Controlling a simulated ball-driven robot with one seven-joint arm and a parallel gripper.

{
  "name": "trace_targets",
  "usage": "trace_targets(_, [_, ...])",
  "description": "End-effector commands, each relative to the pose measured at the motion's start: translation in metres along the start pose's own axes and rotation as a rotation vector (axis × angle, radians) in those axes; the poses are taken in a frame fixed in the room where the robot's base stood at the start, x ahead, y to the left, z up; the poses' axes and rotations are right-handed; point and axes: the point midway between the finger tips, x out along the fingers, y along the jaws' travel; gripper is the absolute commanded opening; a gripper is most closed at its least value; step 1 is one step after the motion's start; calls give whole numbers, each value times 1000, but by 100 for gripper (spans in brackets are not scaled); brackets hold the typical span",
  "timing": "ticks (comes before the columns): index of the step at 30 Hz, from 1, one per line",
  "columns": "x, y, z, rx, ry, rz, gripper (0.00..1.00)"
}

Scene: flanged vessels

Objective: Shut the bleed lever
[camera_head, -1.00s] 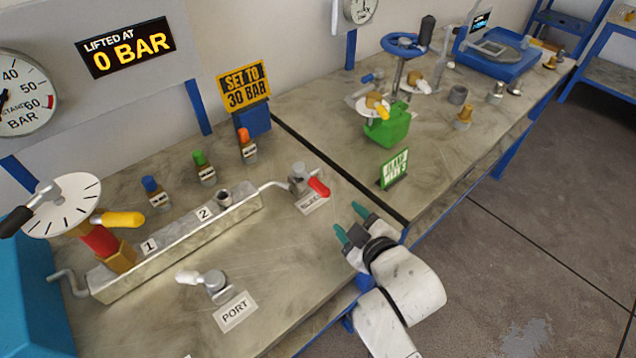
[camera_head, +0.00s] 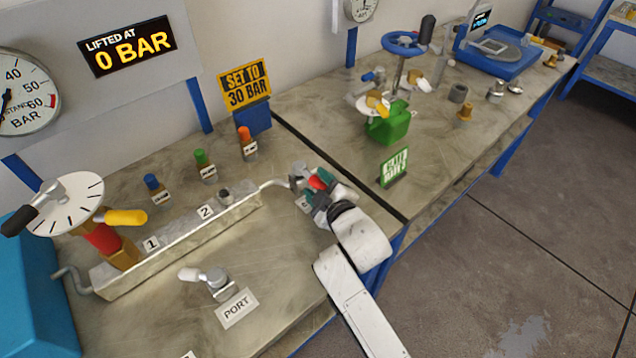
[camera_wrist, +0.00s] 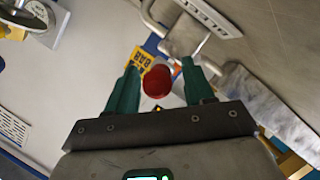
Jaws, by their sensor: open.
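The bleed lever (camera_head: 317,183) has a red handle and sits on a grey valve body (camera_head: 300,170) at the right end of the pipe from the metal block. My gripper (camera_head: 328,195) is at the lever, with its green fingers on either side of the red handle. In the wrist view the red handle (camera_wrist: 158,82) stands between the two open fingertips (camera_wrist: 160,85), with its round end towards the camera. Gaps show between the handle and the fingers. The label beside the valve is mostly hidden by my gripper in the head view.
The metal block (camera_head: 180,240) carries stations 1 and 2. A second valve with a white handle (camera_head: 190,274) stands at the port label (camera_head: 236,308). Blue, green and orange capped fittings (camera_head: 205,166) stand behind the block.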

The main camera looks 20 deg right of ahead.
Motion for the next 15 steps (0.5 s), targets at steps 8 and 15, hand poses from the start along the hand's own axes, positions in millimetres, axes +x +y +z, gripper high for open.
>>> trace_targets(8, [6, 0, 0, 1, 0, 0, 52])
trace_targets(15, [6, 0, 0, 1, 0, 0, 41])
